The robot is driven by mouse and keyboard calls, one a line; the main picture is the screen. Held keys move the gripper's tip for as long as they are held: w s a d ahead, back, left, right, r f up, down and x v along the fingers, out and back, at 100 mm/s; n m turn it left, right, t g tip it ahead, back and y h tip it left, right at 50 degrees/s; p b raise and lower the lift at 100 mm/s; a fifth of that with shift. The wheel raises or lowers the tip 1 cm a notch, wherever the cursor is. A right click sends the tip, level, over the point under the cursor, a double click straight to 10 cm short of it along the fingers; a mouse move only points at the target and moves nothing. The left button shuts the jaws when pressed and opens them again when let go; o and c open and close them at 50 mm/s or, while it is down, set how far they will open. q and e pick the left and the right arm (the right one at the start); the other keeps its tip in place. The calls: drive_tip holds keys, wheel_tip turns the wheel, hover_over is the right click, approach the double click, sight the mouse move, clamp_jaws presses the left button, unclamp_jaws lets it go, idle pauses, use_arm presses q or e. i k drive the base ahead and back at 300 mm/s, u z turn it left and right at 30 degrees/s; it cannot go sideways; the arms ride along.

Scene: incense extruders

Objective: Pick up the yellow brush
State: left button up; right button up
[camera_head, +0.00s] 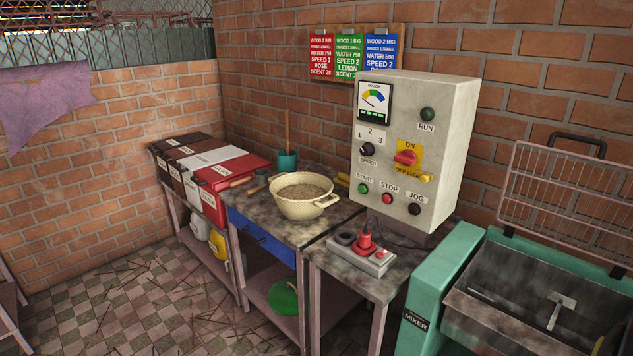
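A small yellow thing (343,179) lies on the worktable between the cream bowl and the grey control box. It is partly hidden by the box, and I cannot tell for sure that it is the yellow brush. No other brush shows clearly. Neither of my grippers is in view.
The cream bowl (304,203) of brown powder stands on the dark worktable (262,213). The tall control box (411,150) rises beside it, above a red plug in a grey socket block (361,257). Labelled bins (212,176) stand left; the green mixer (436,285) stands right. The tiled floor in front is open.

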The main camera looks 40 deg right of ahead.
sight(342, 181)
drive_tip(key=u, duration=0.35)
drive_tip(key=i, duration=1.85)
drive_tip(key=z, duration=0.7)
drive_tip(key=i, duration=1.3)
drive_tip(key=z, duration=1.5)
drive_tip(key=i, duration=0.4)
drive_tip(key=z, duration=0.35)
